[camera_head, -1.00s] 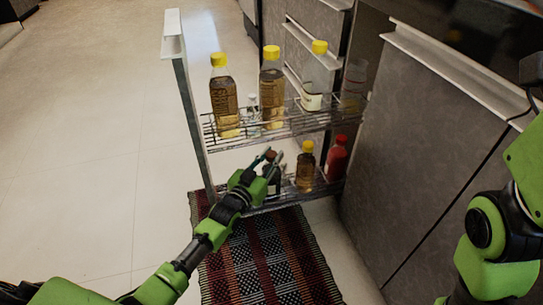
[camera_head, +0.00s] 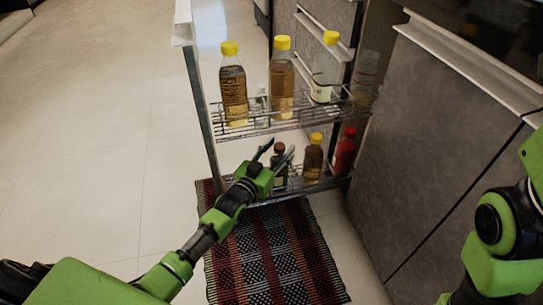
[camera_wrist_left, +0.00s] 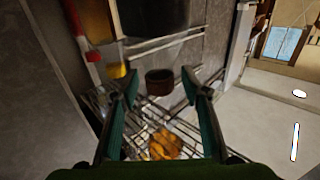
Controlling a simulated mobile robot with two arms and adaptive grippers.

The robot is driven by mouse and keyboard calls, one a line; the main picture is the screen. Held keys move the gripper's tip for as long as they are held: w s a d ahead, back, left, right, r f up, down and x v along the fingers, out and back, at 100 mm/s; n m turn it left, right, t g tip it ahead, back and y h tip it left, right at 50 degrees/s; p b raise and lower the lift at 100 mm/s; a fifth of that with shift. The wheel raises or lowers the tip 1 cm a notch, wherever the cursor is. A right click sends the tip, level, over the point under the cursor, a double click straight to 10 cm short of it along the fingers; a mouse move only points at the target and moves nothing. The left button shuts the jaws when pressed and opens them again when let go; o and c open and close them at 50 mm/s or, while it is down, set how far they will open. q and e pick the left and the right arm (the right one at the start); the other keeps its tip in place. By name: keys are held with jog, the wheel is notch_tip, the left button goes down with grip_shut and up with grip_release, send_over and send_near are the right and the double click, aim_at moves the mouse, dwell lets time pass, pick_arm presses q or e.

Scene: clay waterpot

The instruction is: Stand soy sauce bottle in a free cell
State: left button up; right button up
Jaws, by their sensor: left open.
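A small dark bottle with a brown cap (camera_head: 280,149), which looks like the soy sauce bottle, stands upright on the lower shelf of the pull-out rack (camera_head: 201,112). My left gripper (camera_head: 281,147) is open in front of it, its fingers on either side of the bottle in the head view. In the left wrist view a round dark brown cap (camera_wrist_left: 159,82) shows between and beyond the two open fingers; the bottle's body is not clear there. Whether a finger touches the bottle I cannot tell. My right gripper is out of view.
A yellow-capped bottle (camera_head: 313,158) and a red bottle (camera_head: 345,152) stand to the right on the lower shelf. Several taller bottles stand on the upper shelf, above my left gripper. A woven rug (camera_head: 270,250) lies below. Grey cabinet fronts (camera_head: 440,140) close off the right.

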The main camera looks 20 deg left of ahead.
pick_arm(q)
jog(key=s+a, duration=0.2)
jog(key=s, duration=0.9)
jog(key=shift+s+r, duration=0.15)
